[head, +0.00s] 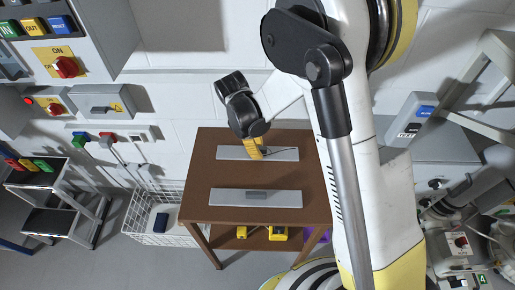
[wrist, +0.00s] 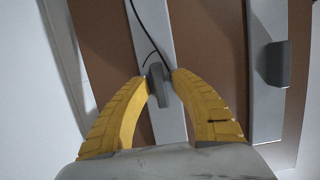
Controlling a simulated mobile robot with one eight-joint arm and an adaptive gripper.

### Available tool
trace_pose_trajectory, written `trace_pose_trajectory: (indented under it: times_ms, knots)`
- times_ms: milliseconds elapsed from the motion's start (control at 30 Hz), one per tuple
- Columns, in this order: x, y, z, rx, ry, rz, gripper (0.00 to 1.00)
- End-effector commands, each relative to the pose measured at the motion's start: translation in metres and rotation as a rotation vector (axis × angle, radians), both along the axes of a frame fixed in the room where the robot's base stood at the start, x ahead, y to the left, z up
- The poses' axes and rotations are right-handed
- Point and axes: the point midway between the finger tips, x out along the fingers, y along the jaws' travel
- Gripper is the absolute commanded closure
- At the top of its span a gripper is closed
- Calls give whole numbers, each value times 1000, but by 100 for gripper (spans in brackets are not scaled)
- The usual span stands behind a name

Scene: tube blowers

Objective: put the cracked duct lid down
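A long grey lid (head: 285,154) with a thin dark crack-like line lies level at the back of the brown table. In the wrist view this lid (wrist: 152,35) runs beneath my fingers, and the dark curved line crosses it. My gripper (head: 256,152) is over its middle, pointing down. In the wrist view the yellow fingers of my gripper (wrist: 162,80) are closed around the lid's small grey handle (wrist: 158,88), one on each side. I cannot tell whether the lid rests on the tabletop or hovers just above it.
A second grey lid (head: 225,196) with a handle lies on the front of the table (head: 195,180). Bare tabletop lies between the lids. Yellow items (head: 279,233) sit on the lower shelf. A white wire basket (head: 150,214) stands left of the table; wall switch boxes are beyond.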

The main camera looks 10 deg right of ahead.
Motion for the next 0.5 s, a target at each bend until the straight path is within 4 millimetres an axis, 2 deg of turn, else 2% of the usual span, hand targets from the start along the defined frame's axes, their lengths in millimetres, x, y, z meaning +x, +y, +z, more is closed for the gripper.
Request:
trace_pose_trajectory:
  times_ms: [333,500]
  knots:
    - [0,0,4,0,0,0,72]
    - [1,6,30,0,0,1,72]
